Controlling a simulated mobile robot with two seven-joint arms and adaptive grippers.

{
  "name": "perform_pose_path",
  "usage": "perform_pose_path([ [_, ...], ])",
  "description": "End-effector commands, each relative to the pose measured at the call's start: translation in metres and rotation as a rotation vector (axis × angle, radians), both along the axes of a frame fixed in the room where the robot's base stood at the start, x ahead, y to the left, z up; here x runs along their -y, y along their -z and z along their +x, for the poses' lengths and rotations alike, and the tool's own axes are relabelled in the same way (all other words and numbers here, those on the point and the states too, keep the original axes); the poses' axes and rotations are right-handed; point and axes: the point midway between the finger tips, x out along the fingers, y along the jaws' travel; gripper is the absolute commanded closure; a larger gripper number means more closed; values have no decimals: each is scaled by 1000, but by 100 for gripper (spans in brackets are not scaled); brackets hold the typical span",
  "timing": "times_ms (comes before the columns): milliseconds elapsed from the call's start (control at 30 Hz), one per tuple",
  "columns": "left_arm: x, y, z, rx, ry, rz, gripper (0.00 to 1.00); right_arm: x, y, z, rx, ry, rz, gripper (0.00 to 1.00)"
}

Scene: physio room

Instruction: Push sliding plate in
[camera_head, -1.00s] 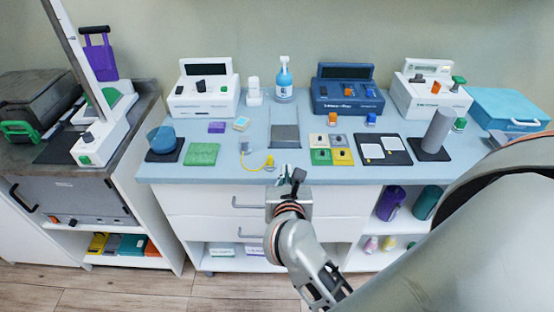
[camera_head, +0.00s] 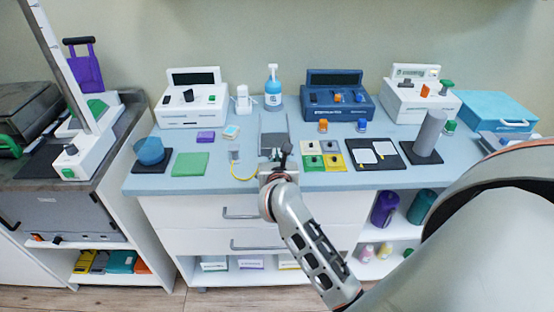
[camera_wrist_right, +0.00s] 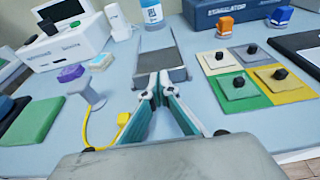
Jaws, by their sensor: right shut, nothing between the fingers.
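The sliding plate (camera_head: 272,122) is a grey flat piece at the middle of the light blue counter, and it also shows in the right wrist view (camera_wrist_right: 160,55). It has a lighter far part and a darker near part. My right gripper (camera_head: 277,154) is shut and empty at the near end of the plate. In the right wrist view my gripper (camera_wrist_right: 160,78) has its fingertips together at the plate's near edge; I cannot tell whether they touch it. The gripper hides part of that near edge. My left gripper is not in view.
A yellow cable (camera_wrist_right: 88,128) with a grey post (camera_head: 234,154) lies just left of the gripper. Coloured tiles with black knobs (camera_head: 322,155) lie close to the right. A blue bottle (camera_head: 273,90) stands behind the plate. White drawers (camera_head: 195,212) are below.

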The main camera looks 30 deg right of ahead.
Motion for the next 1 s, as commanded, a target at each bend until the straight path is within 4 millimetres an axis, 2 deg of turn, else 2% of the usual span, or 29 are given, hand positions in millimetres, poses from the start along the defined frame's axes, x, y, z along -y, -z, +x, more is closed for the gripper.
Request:
perform_pose_path([
  [267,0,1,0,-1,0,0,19,2,0,3,0,0,-1,100],
  [500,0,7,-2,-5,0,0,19,20,1,32,0,-1,-2,100],
  [600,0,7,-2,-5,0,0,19,23,1,38,0,0,-1,100],
  [1000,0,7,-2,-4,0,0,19,23,0,38,-1,0,1,100],
])
